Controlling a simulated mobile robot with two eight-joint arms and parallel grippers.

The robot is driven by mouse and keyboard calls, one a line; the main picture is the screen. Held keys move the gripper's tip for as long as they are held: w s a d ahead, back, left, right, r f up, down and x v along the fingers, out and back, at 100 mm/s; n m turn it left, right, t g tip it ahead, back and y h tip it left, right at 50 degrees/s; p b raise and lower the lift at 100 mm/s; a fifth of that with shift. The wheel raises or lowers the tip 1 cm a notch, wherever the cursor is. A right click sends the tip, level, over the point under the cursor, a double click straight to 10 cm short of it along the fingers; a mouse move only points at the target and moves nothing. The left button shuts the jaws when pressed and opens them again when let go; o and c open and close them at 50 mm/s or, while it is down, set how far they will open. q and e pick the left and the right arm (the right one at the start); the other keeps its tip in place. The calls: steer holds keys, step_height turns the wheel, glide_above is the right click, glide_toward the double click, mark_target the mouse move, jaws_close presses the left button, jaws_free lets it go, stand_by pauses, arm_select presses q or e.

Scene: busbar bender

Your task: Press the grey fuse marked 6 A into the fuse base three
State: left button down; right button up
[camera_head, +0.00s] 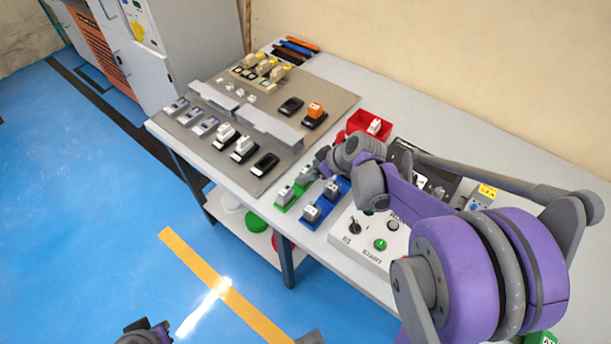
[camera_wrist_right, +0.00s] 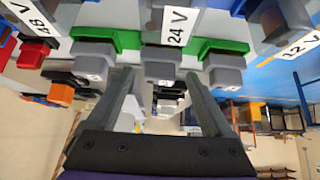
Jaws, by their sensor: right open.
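Grey fuses stand in a green holder (camera_head: 284,198); one grey fuse (camera_head: 286,194) shows at its near end. In the right wrist view a grey fuse (camera_wrist_right: 162,70) in a green holder lies beyond and between my fingers; its rating is unreadable. My right gripper (camera_wrist_right: 163,92) is open and empty, pointing at these fuses; in the head view its fingers are mostly hidden by my arm. On the panel, a black base (camera_head: 265,164) is empty beside two bases bearing white fuses (camera_head: 243,146). Base numbers cannot be read. My left gripper (camera_head: 148,330) shows partly at the bottom edge.
A blue holder (camera_head: 343,185) with grey-blue fuses stands beside the green one. A red bin (camera_head: 358,120) holds a white piece. A control box (camera_head: 360,238) with a green button sits nearer. A grey duct (camera_head: 270,127) crosses the panel (camera_head: 335,94).

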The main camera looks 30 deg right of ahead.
mark_target(301, 171)
steer(key=x, duration=0.5)
steer(key=shift+w+r, duration=0.1)
steer(key=shift+w, duration=0.2)
steer(key=c, duration=1.2)
